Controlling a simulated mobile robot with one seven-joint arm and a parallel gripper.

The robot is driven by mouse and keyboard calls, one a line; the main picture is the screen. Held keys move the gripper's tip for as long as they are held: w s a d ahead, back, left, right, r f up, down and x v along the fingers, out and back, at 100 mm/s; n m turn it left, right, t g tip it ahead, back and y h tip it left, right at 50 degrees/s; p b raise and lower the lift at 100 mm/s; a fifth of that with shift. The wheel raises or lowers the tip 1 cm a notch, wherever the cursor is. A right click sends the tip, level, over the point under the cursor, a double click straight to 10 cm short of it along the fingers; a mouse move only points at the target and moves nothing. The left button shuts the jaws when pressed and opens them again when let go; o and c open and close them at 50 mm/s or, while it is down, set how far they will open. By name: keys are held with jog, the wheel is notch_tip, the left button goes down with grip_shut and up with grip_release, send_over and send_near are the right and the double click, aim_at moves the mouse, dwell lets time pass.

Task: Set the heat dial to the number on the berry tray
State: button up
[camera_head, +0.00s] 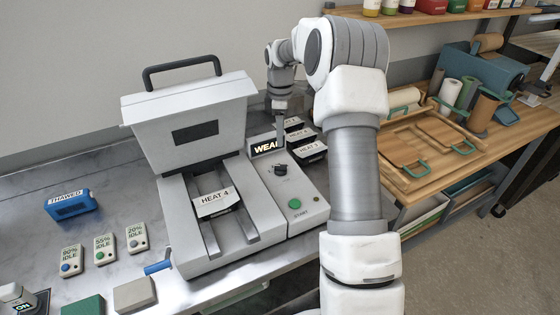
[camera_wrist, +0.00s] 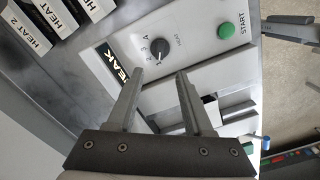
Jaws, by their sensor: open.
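The heat dial, a small black knob (camera_head: 281,170), sits on the light control panel right of the press. In the wrist view the dial (camera_wrist: 154,50) has the numbers 2, 3 and 4 beside it; I cannot clearly tell where its pointer stands. My gripper (camera_wrist: 160,74) is open and empty, its fingers pointing toward the dial and apart from it. In the head view it hangs above the panel, behind the dial. A tray marked HEAT 4 (camera_head: 213,203) lies in the open press. I cannot make out berries on any tray.
A WEAK display (camera_head: 265,147) stands behind the dial; a green START button (camera_head: 295,204) is in front. Several black HEAT-labelled trays (camera_head: 310,149) stand right of the panel. The press lid (camera_head: 190,105) is raised. A blue THAWED block (camera_head: 70,204) lies left.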

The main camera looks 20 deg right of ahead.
aim_at(280, 165)
notch_tip(280, 165, down, 12)
jog(key=shift+r+p, duration=0.25)
jog(key=shift+p, duration=0.4)
grip_shut()
